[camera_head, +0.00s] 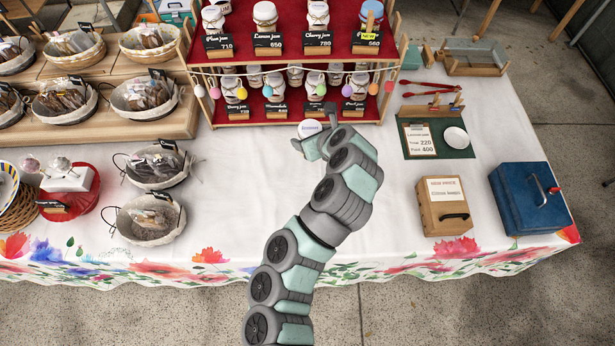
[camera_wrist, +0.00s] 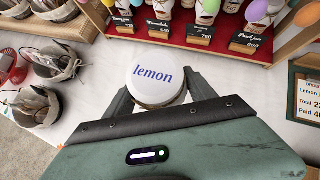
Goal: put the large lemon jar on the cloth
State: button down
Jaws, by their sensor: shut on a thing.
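A jar with a white lid printed "lemon" (camera_wrist: 152,78) is between the two fingers of my gripper (camera_wrist: 158,100), which is shut on it. The lid faces up in the wrist view and hides the jar's body. In the head view the lemon jar's lid (camera_head: 309,128) shows at the end of my arm, just in front of the jar shelf. I cannot tell whether the jar touches the table. A white cloth with a floral border (camera_head: 400,225) covers the table, with bare room around my gripper (camera_head: 311,143).
A red two-level shelf (camera_head: 290,55) with several jars and price cards stands behind the gripper. Baskets of wrapped goods (camera_head: 158,165) stand at the left. At the right are a green mat (camera_head: 418,148), a wooden box (camera_head: 447,218) and a blue box (camera_head: 525,205).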

notch_tip(320, 180, down, 17)
jog(key=shift+s+r+b, duration=0.15)
jog(key=shift+b, duration=0.8)
jog(key=shift+r, duration=0.1)
jog(key=shift+c, duration=1.5)
grip_release()
